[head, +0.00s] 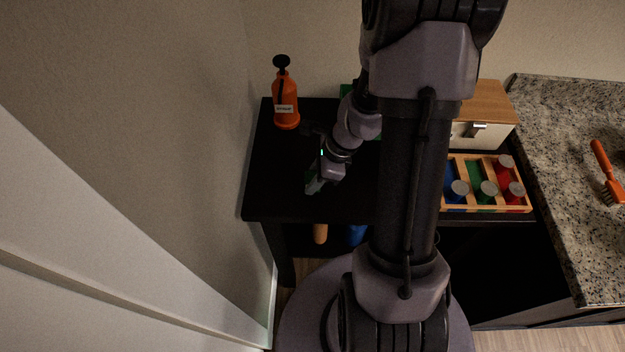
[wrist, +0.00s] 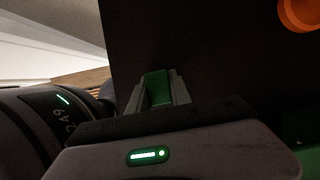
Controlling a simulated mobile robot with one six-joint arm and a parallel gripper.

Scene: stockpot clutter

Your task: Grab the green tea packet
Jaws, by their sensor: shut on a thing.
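My gripper (head: 313,187) is over the left part of the black table in the head view. In the wrist view its two grey fingers (wrist: 160,90) are shut on a small green thing, which I take to be the green tea packet (wrist: 157,87). Only a narrow green face of it shows between the fingers; its label and most of its shape are hidden. In the head view the packet cannot be made out clearly at the fingertips. I cannot tell whether it touches the table.
An orange spray bottle (head: 286,103) stands at the table's (head: 272,190) back left. A green object (head: 346,91) is partly hidden behind my arm. A wooden tray (head: 500,208) with coloured compartments and a wooden-lidded box (head: 488,100) stand right. A granite counter (head: 570,130) holds an orange brush (head: 604,165).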

